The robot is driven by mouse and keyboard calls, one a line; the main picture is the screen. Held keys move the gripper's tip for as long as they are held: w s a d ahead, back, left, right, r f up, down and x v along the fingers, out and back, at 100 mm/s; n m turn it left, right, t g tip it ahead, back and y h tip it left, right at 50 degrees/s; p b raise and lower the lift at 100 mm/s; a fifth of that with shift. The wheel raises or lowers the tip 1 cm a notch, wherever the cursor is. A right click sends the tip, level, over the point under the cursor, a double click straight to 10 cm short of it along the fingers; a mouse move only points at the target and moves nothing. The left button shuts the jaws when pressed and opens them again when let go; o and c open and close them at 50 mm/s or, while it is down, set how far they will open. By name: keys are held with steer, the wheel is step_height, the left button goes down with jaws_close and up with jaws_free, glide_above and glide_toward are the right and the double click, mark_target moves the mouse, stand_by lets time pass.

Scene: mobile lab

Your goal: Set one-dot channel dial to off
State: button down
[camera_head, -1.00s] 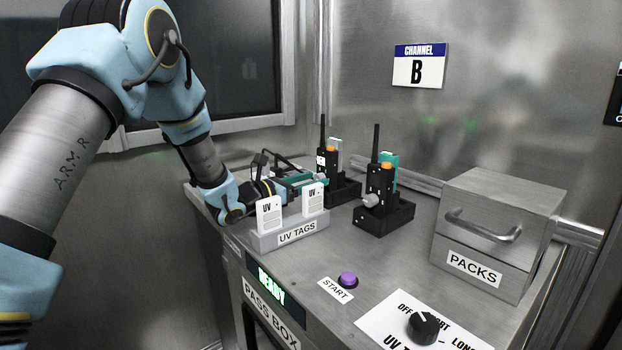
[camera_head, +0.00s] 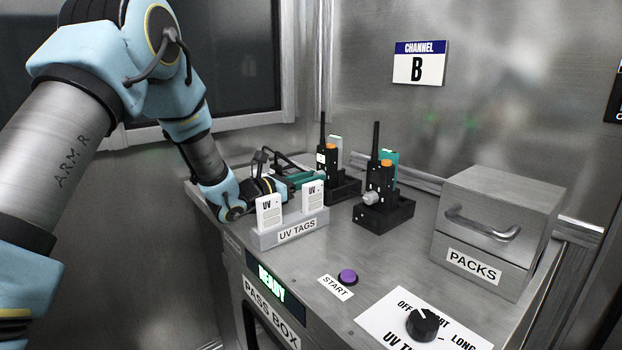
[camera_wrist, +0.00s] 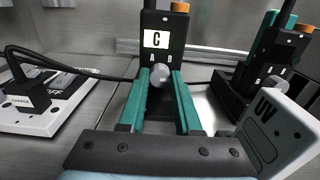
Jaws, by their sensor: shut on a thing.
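Two black radios stand in holders on the bench. The left radio (camera_head: 328,160) carries a white label reading "C", with "A" and "B" below it in the wrist view (camera_wrist: 165,30). My gripper (camera_wrist: 161,84) has its teal fingers on either side of this radio's grey round dial (camera_wrist: 158,75), shut on it. The fingers hide this dial in the head view. The right radio (camera_head: 380,180) has a similar grey dial (camera_head: 371,198), and nothing touches it.
A UV tags holder (camera_head: 290,232) with white tags stands just in front of my gripper; one tag (camera_wrist: 280,125) is close by on the right. A white panel (camera_wrist: 45,105) with a black plug and cable lies left. A packs box (camera_head: 495,230) stands right.

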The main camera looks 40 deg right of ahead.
steer(key=shift+f+n+b, duration=0.1)
steer(key=shift+n+b, duration=0.3)
steer(key=shift+b, duration=0.75)
steer(key=n+b, duration=0.2)
steer(key=b, duration=0.1)
steer(key=shift+f+n, duration=0.15)
steer(key=shift+n, duration=0.25)
steer(key=n+b, duration=0.4)
steer(key=n, duration=0.1)
steer(key=shift+w+n, duration=0.1)
steer(key=shift+n, duration=0.2)
steer(key=n+b, duration=0.1)
steer(key=n, duration=0.3)
steer(key=shift+b, duration=0.35)
steer(key=shift+n, duration=2.7)
